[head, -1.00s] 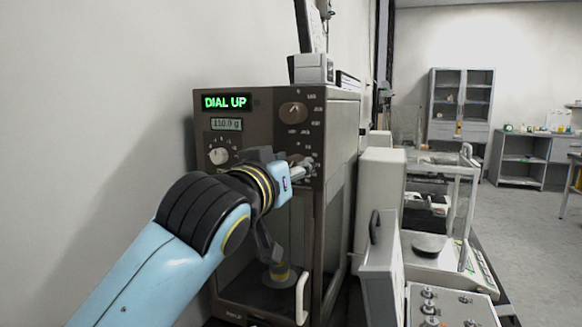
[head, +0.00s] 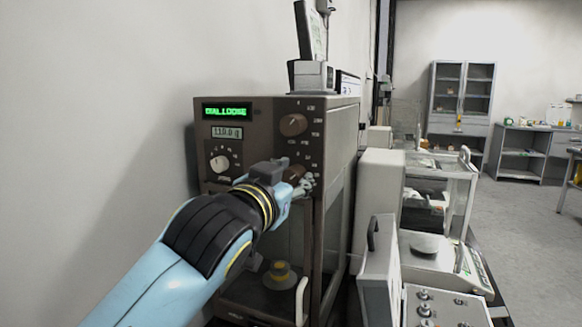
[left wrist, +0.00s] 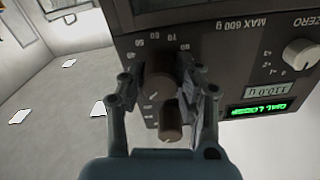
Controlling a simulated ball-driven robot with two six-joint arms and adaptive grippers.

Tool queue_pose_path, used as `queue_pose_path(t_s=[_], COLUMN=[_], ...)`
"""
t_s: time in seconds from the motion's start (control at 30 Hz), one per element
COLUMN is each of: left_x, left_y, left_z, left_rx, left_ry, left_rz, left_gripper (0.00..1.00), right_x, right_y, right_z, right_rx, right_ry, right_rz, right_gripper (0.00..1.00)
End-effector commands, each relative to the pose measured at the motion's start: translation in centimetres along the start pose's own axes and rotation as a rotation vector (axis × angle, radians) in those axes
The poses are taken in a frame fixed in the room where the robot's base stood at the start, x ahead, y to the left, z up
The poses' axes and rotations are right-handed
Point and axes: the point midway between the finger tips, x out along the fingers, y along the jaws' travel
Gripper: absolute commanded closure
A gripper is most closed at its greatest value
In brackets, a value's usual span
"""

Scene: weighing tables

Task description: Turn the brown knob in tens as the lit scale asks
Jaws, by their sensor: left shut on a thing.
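The lit scale (head: 268,150) is a tall brown cabinet. Its green display (head: 227,111) appears to read DIAL LOOSE, and the readout below it shows about 110.0 g. The brown tens knob (left wrist: 160,75) sits between the fingers in the left wrist view, with numbers such as 60, 70, 80 and 90 around it. My left gripper (head: 304,183) is shut on this knob at the front panel and partly hides it in the head view. Another brown knob (head: 293,125) sits above it. My right gripper is not in view.
A pale knob (head: 219,163) is at the panel's left. Other balances (head: 428,244) stand close on the right. A wall is close on the left.

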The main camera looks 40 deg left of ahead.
Motion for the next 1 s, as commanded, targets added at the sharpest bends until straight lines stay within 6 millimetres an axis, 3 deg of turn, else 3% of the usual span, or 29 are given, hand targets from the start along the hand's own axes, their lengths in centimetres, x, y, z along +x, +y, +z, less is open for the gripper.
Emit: queue_pose_path(t_s=[0.33,0.83,0.87,1.0], left_x=[0.0,0.0,0.0,0.0], left_y=[0.0,0.0,0.0,0.0], left_z=[0.0,0.1,0.1,0.1], left_rx=[0.148,0.172,0.172,0.172], left_ry=[-0.001,-0.001,-0.001,0.0], left_rz=[0.001,0.0,0.0,0.0], left_gripper=[1.0,1.0,0.67,0.48], right_x=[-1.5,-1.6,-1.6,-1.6], right_y=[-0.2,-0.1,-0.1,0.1], right_z=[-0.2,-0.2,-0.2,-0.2], right_rx=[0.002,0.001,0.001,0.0], right_ry=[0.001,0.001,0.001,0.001], right_rz=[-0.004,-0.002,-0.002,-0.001], right_gripper=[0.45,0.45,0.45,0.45])
